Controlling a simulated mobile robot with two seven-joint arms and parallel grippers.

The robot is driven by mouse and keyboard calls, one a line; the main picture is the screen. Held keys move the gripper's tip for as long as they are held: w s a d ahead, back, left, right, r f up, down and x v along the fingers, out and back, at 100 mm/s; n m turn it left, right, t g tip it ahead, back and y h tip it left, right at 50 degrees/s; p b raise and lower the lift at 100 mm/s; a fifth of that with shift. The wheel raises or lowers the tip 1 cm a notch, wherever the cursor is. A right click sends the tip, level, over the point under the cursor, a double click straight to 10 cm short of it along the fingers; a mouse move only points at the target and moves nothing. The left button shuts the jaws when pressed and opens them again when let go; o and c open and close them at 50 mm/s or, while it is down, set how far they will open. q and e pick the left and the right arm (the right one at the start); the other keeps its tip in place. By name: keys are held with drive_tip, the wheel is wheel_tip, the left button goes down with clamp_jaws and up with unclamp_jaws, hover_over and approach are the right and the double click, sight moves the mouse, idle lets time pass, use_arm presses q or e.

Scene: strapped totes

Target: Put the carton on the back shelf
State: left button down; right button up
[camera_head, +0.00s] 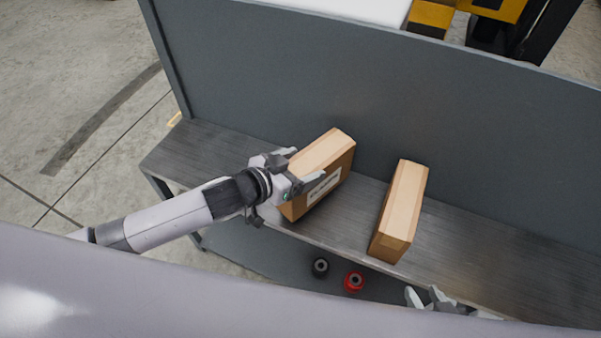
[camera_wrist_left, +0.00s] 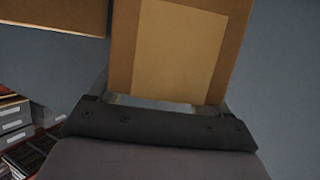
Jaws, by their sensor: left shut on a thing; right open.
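A brown carton (camera_head: 322,188) with a white label on its near side is held in my left gripper (camera_head: 303,166), which is shut on its left end. The carton stands tilted at the wooden-grained grey shelf (camera_head: 460,262), near the grey back panel; I cannot tell whether it touches the shelf. In the left wrist view the held carton (camera_wrist_left: 180,45) fills the top middle. My right gripper (camera_head: 432,298) is open and empty at the bottom right, in front of the shelf, partly cut off by my own body.
A second brown carton (camera_head: 398,212) stands on the shelf to the right, with a gap between the two. A black roll (camera_head: 320,267) and a red roll (camera_head: 354,282) lie on the lower level. The shelf is bare at its left end and right side.

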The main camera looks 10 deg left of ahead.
use_arm(q)
drive_tip(key=shift+f, duration=0.75)
drive_tip(key=shift+w+d+f, duration=0.1)
drive_tip(key=shift+w+f, duration=0.1)
drive_tip(key=shift+f, duration=0.35)
unclamp_jaws()
drive_tip(key=shift+s+f, duration=0.1)
drive_tip(key=shift+f, duration=0.1)
